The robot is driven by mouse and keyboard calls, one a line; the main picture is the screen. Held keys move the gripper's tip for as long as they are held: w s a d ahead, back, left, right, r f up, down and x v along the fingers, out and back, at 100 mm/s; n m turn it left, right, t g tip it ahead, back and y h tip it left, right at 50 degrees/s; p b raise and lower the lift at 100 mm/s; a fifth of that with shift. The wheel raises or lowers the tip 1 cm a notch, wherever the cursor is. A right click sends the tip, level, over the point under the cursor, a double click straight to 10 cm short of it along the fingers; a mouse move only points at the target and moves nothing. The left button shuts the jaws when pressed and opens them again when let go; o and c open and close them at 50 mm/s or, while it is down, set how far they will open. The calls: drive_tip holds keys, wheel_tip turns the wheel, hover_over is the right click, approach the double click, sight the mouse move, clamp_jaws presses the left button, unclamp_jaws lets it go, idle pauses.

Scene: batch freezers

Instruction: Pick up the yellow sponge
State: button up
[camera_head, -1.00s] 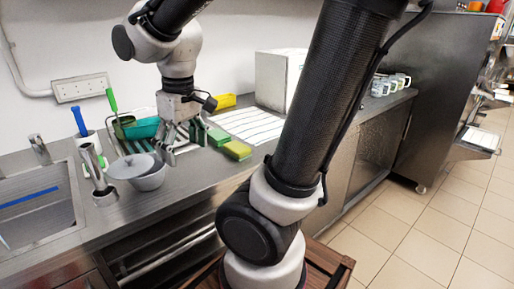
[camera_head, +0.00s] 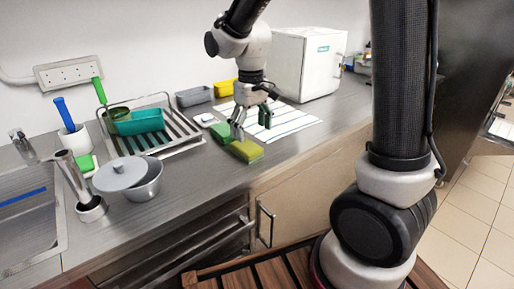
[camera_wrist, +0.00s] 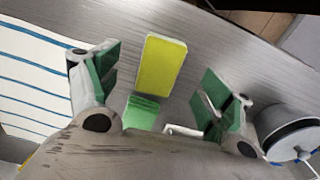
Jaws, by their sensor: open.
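The yellow sponge (camera_head: 245,151) lies flat on the steel counter near its front edge, with a green layer along its side. In the wrist view the yellow sponge (camera_wrist: 160,63) shows its whole yellow top between and beyond the fingers. My gripper (camera_head: 252,116) is open and empty above the counter, just behind the sponge in the head view. In the wrist view my gripper (camera_wrist: 158,85) has its green-padded fingers spread wide on either side of the sponge's line. A green sponge (camera_wrist: 140,112) lies close to the yellow one, partly hidden by the gripper body.
A striped cloth (camera_head: 290,125) lies right of the sponges. A grey pot (camera_head: 148,180) with its lid and a dish rack (camera_head: 170,140) stand to the left. A white box (camera_head: 308,62) stands behind. Counter between pot and sponge is clear.

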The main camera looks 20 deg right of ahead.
sight(252, 148)
drive_tip(key=f, duration=0.6)
drive_tip(key=shift+s+f, duration=0.1)
drive_tip(key=shift+s, duration=0.15)
drive_tip(key=shift+a, duration=0.1)
drive_tip(key=c, duration=1)
